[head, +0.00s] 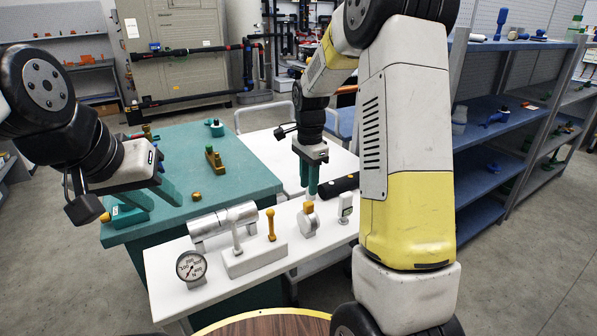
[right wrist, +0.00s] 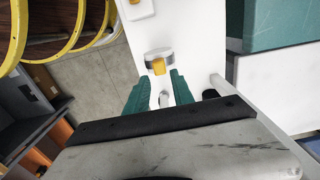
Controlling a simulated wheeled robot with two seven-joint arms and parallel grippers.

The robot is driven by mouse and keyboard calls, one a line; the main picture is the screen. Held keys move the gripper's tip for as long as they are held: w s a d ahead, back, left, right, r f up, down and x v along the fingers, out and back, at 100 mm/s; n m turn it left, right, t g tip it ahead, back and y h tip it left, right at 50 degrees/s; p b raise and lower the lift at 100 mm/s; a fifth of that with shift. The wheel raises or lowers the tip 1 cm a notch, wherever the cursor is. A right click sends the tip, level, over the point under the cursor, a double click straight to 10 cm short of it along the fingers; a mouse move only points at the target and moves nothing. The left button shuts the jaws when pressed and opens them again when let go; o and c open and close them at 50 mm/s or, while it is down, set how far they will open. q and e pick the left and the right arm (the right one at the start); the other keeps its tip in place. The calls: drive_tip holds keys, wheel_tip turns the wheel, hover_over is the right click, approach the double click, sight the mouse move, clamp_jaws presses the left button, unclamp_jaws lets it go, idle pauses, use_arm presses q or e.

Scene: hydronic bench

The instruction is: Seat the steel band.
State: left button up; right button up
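A short steel band (head: 310,222) with an orange block on top sits on the white bench; I take it to be the steel band. It also shows in the right wrist view (right wrist: 158,54), just beyond the fingertips. My right gripper (head: 311,193) points down close behind the band. Its teal fingers are apart in the right wrist view (right wrist: 161,78), with a small pale piece between them that I cannot identify. A silver pipe (head: 222,222) lies on supports further left. My left gripper (head: 158,203) hangs over the green table, fingers apart and empty.
A round gauge (head: 190,266) and a grey stand (head: 254,260) with a white post and a yellow peg stand left of the band. The green table (head: 240,160) behind holds brass fittings (head: 214,160).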

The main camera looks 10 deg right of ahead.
sight(308, 203)
wheel_tip(308, 203, down, 6)
drive_tip(key=shift+f, duration=0.1)
clamp_jaws()
drive_tip(key=shift+r, duration=2)
